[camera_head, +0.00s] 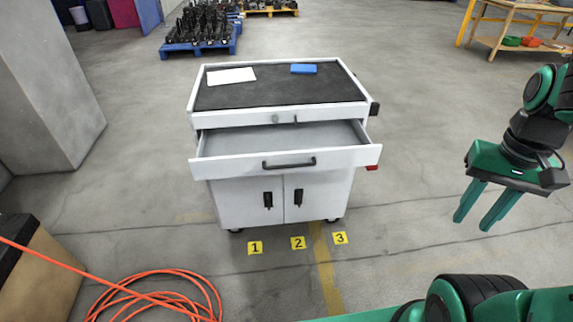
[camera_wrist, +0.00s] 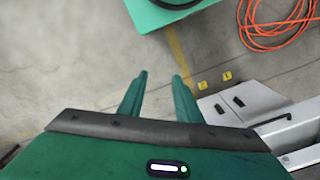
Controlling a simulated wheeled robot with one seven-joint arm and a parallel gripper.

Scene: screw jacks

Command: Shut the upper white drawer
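A white drawer (camera_head: 283,158) with a dark bar handle (camera_head: 289,164) is pulled out of the front of a white cabinet (camera_head: 230,203), below its top rim. The inside that shows looks empty. Two shut doors with dark handles are below it. My gripper (camera_head: 474,222) hangs to the right of the cabinet, apart from it, with its two green fingers spread and nothing between them. In the wrist view my gripper (camera_wrist: 160,77) is also open and empty over the floor, and part of the cabinet (camera_wrist: 236,101) and the drawer (camera_wrist: 305,128) show at right.
A white sheet (camera_head: 231,76) and a blue item (camera_head: 303,69) lie on the cabinet's dark top. Yellow number tags (camera_head: 298,243) mark the floor in front. An orange hose (camera_head: 160,292) is coiled at lower left, near a grey pillar (camera_head: 50,90). Floor between gripper and cabinet is clear.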

